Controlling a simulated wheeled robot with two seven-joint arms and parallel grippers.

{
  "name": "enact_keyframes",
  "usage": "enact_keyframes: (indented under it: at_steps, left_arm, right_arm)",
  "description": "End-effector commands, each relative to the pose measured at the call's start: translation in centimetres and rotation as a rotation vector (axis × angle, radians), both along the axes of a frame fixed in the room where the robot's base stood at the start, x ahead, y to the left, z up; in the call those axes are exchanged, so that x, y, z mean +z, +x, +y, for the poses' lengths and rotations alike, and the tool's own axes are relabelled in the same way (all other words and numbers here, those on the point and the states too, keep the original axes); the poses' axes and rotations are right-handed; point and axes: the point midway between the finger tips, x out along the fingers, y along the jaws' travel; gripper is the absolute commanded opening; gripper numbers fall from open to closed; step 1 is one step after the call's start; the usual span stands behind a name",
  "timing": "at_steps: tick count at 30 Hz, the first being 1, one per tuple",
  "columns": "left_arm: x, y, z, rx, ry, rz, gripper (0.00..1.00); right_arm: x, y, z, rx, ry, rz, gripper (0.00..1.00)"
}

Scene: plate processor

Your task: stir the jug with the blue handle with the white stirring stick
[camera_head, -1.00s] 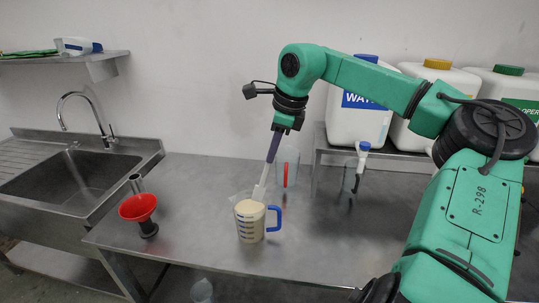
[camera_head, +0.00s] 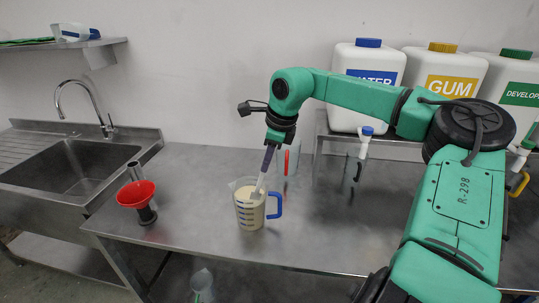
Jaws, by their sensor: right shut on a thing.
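The jug with the blue handle (camera_head: 247,213) stands upright on the steel table, with a cream-coloured content and its handle to the right. My right gripper (camera_head: 274,139) is above the jug, pointing down, shut on the dark purple grip of the white stirring stick (camera_head: 261,181). The stick is slightly tilted, and its white lower end reaches inside the jug's mouth. Its tip is hidden in the jug. My left gripper is not in view.
A clear jug with a red handle (camera_head: 286,162) stands behind the stick. A red funnel (camera_head: 136,194) is at the left, near the sink (camera_head: 75,170). White water (camera_head: 367,103), gum (camera_head: 440,94) and developer containers (camera_head: 512,110) stand on a rear shelf.

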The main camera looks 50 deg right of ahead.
Motion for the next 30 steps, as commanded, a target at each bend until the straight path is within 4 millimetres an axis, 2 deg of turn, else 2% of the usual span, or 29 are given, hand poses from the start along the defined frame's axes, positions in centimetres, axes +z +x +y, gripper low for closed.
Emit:
enact_keyframes:
  at_steps: [18, 30]
  left_arm:
    - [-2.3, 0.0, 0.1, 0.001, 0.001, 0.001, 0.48]
    - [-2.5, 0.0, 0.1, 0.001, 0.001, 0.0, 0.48]
  right_arm:
    - [-5.9, 1.7, 0.1, 0.0, -0.001, 0.0, 0.0]
    - [-6.3, 2.0, 0.1, -0.001, -0.002, -0.001, 0.0]
